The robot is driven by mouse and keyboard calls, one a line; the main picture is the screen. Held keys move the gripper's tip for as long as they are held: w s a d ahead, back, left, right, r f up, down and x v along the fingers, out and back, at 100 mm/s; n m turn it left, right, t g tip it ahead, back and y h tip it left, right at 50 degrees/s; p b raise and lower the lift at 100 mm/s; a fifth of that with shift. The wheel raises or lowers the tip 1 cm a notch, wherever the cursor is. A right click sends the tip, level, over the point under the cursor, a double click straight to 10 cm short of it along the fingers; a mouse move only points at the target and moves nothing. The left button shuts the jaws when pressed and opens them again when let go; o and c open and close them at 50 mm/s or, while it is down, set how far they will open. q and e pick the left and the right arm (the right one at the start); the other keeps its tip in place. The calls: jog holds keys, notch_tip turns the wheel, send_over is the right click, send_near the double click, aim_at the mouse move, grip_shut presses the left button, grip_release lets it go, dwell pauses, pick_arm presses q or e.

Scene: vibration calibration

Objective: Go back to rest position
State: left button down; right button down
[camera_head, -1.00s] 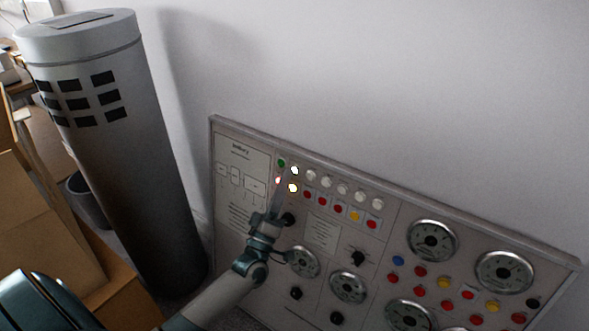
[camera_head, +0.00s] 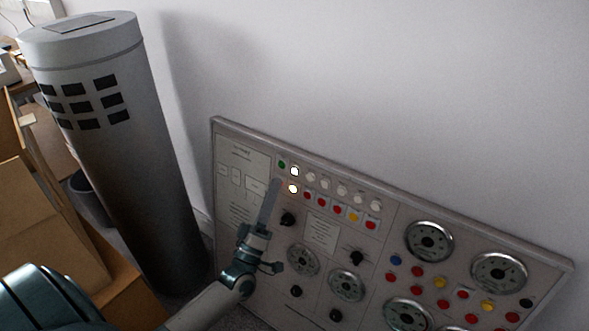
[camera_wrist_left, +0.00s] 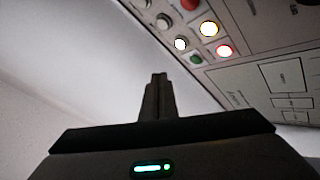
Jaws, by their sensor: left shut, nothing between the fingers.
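My left gripper (camera_head: 270,205) is shut and empty in the head view. It is in front of the upper left part of a grey control panel (camera_head: 390,220), with its tips just below the lit buttons. In the left wrist view the shut fingers (camera_wrist_left: 157,85) point towards the panel's edge. A lit white button (camera_head: 294,171) and a lit yellow button (camera_head: 293,188) show on the panel. My right gripper is not in view.
A tall grey cylinder (camera_head: 110,150) stands left of the panel. Cardboard boxes (camera_head: 40,230) and a dark bin (camera_head: 85,195) are at the far left. The panel carries dials, such as one at its right (camera_head: 428,241), and knobs. A bare white wall (camera_head: 400,80) rises behind.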

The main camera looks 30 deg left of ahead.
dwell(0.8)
